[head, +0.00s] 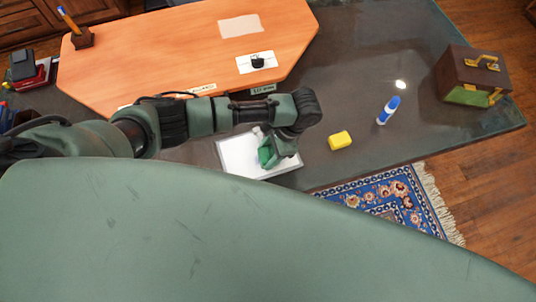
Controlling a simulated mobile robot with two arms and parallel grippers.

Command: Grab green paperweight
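A green piece (266,154), apparently the green paperweight, shows over the white rectangular pad (237,160) at the front edge of the dark desk. My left arm reaches in from the left and bends down at the wrist above this pad. My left gripper (272,152) is right at the green piece, and the two overlap in the picture. The fingertips are small and partly hidden by the wrist, so I cannot tell if they are open, or shut on it. My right gripper is not in view.
A yellow block (340,141) and a blue-and-white bottle (388,110) stand right of the pad on the dark desk (350,60). A brown box with gold handles (473,75) is at the far right. An orange wooden board (180,50) lies behind my arm. A rug (400,195) is below.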

